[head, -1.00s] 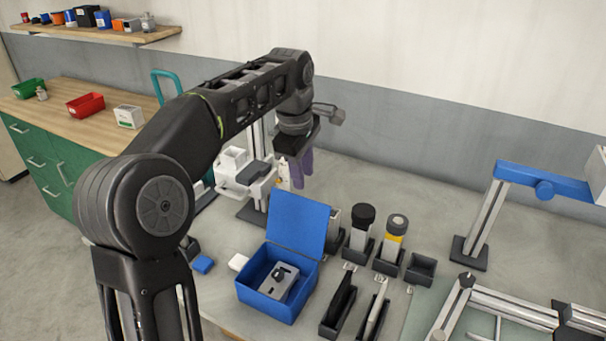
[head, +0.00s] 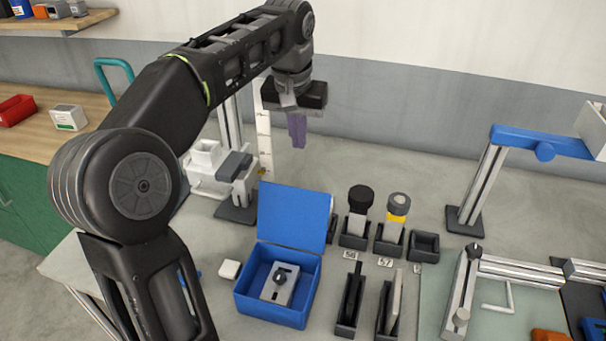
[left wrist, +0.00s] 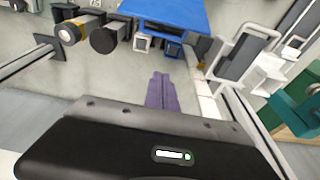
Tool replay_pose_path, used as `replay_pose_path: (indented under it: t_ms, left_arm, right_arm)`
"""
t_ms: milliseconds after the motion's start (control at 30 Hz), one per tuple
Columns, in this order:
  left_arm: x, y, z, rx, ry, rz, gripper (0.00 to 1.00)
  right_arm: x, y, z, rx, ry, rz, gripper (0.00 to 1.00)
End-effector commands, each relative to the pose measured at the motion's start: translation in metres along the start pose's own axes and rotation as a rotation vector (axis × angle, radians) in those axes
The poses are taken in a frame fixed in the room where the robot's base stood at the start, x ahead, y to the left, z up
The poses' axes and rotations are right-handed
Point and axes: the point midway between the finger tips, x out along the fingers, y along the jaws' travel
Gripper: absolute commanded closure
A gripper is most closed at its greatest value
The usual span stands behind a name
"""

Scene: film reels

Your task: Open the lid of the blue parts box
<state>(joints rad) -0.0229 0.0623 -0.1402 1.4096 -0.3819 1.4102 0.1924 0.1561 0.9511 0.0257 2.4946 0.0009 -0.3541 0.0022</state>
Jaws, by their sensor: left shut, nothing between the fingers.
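The blue parts box (head: 247,301) stands on the table in the lower middle of the head view. Its lid (head: 291,218) is raised, leaning up at the back, so the inside is open to view. A grey metal part (head: 281,284) with a dark knob lies in it. My left gripper (head: 298,143) is above and behind the box, shut and empty, its purple fingers together and clear of the lid. In the left wrist view the purple fingers (left wrist: 163,92) point toward the blue lid (left wrist: 170,14). My right gripper is not in view.
Two cylinders, one black-topped (head: 360,200) and one yellow-banded (head: 397,208), stand in holders right of the box. Black slotted holders (head: 350,300) sit in front of them. A white-and-grey fixture (head: 230,172) stands behind left. A blue-armed stand (head: 487,186) is at right.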

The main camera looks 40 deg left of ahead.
Motion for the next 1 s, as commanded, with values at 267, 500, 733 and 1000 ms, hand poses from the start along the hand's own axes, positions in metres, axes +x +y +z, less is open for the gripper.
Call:
replay_pose_path:
  t_ms: [267, 500, 733, 1000]
  left_arm:
    - [0.005, 0.000, 0.000, -0.002, 0.000, 0.000, 1.00]
    - [0.032, 0.001, 0.001, -0.002, 0.001, 0.000, 1.00]
    - [0.071, 0.000, 0.001, -0.002, -0.005, -0.001, 1.00]
    - [0.092, 0.001, 0.018, -0.002, 0.002, 0.002, 1.00]
  right_arm:
    - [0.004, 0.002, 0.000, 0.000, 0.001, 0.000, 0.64]
    - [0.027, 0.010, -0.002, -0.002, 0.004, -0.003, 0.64]
    - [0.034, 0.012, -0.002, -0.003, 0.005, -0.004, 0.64]
    - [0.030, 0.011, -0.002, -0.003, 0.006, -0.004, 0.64]
